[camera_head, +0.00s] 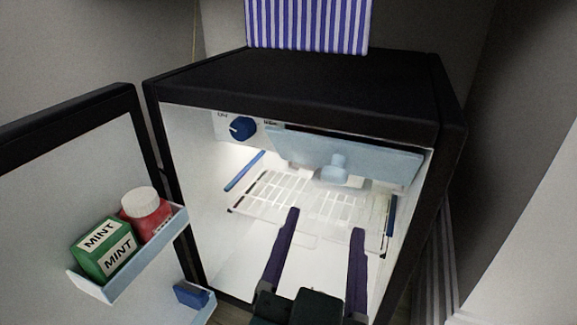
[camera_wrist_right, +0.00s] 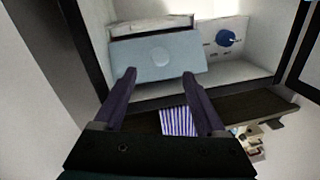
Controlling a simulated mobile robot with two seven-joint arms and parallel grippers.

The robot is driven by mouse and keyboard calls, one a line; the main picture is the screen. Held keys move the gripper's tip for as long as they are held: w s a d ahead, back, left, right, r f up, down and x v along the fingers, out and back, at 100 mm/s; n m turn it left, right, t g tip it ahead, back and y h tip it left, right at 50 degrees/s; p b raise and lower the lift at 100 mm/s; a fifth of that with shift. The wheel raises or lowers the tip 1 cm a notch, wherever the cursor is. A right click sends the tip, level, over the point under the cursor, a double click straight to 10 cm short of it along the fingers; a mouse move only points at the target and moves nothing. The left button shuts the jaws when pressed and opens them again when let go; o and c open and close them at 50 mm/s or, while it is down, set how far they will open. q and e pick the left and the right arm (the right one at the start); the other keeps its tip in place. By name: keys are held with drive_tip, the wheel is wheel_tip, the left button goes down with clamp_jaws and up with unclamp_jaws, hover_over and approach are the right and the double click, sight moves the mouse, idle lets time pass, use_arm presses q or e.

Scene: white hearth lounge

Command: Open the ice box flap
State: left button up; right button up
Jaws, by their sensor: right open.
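The ice box flap (camera_head: 390,164) is a pale blue panel across the upper right inside the open fridge, with a rounded grip (camera_head: 333,168) at its lower middle. The flap also shows in the right wrist view (camera_wrist_right: 185,62), where the picture is turned about. My left gripper is not in view.
The fridge door (camera_head: 60,185) stands open at the left, with a green mint box (camera_head: 104,248) and a red jar (camera_head: 148,213) on its shelf. A blue dial (camera_head: 242,129) is left of the flap. A wire shelf (camera_head: 300,203) lies below. A striped box (camera_head: 308,25) stands on top.

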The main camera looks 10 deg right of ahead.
sight(333, 180)
drive_tip(key=b+x, duration=0.3)
drive_tip(key=x, duration=0.5)
drive_tip(key=shift+w+d, duration=0.15)
drive_tip(key=shift+w, duration=0.1)
drive_tip(key=shift+w+d, duration=0.2)
drive_tip(key=shift+w, duration=0.25)
clamp_jaws()
idle(0.7)
